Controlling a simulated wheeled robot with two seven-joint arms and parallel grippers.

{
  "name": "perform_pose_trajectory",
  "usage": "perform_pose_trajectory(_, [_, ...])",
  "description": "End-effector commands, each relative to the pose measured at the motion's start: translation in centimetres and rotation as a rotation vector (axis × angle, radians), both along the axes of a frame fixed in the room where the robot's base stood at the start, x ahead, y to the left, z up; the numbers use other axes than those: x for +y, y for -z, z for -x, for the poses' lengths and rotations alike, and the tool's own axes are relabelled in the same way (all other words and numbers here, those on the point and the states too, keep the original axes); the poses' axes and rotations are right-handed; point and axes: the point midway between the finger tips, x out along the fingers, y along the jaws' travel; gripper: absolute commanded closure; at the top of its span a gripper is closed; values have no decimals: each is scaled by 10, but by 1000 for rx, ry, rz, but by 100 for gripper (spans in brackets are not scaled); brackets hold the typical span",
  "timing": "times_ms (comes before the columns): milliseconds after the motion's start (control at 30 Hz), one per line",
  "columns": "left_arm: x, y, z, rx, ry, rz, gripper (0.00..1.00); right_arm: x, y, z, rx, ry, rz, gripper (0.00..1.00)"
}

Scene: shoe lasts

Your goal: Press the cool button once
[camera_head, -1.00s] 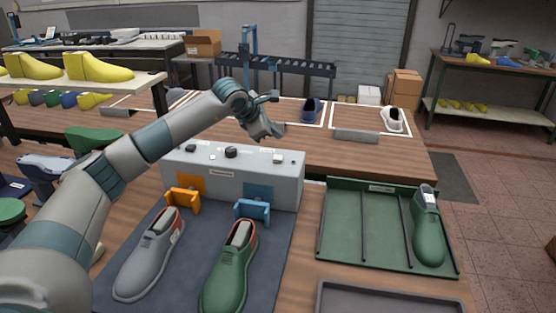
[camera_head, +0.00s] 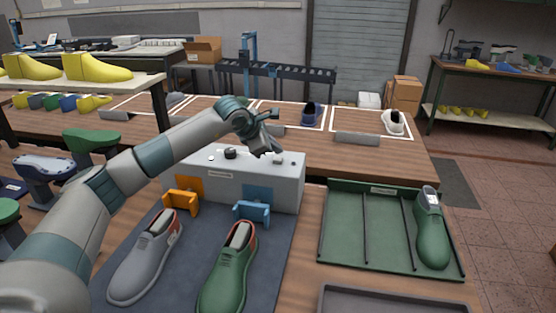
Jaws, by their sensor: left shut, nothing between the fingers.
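A light grey control box (camera_head: 240,190) stands at the back of the dark mat. Its top carries a black knob (camera_head: 230,153), a small pale button (camera_head: 211,157) and a pale button block (camera_head: 279,159) at the right. An orange clamp (camera_head: 182,200) and a blue clamp (camera_head: 252,212) are on its front. No label reading "cool" is legible. My left gripper (camera_head: 276,151) is shut and empty, tips down, just above or at the right-hand button block, partly hiding it. I cannot tell whether they touch. My right gripper is not in view.
A grey shoe (camera_head: 148,255) and a green shoe (camera_head: 230,270) lie on the mat (camera_head: 190,245) before the box. A green tray (camera_head: 345,225) with another green shoe (camera_head: 431,230) is at the right. Yellow lasts stand on a shelf at the left.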

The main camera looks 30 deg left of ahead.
Motion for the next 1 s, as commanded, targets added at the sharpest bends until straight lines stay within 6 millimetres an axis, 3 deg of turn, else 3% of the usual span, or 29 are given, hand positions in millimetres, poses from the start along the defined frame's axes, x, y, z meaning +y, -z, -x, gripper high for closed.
perform_pose_trajectory(267, [0, 0, 0, 0, 0, 0, 100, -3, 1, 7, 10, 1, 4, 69])
perform_pose_trajectory(1000, [0, 0, 0, 0, 0, 0, 100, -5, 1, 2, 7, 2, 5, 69])
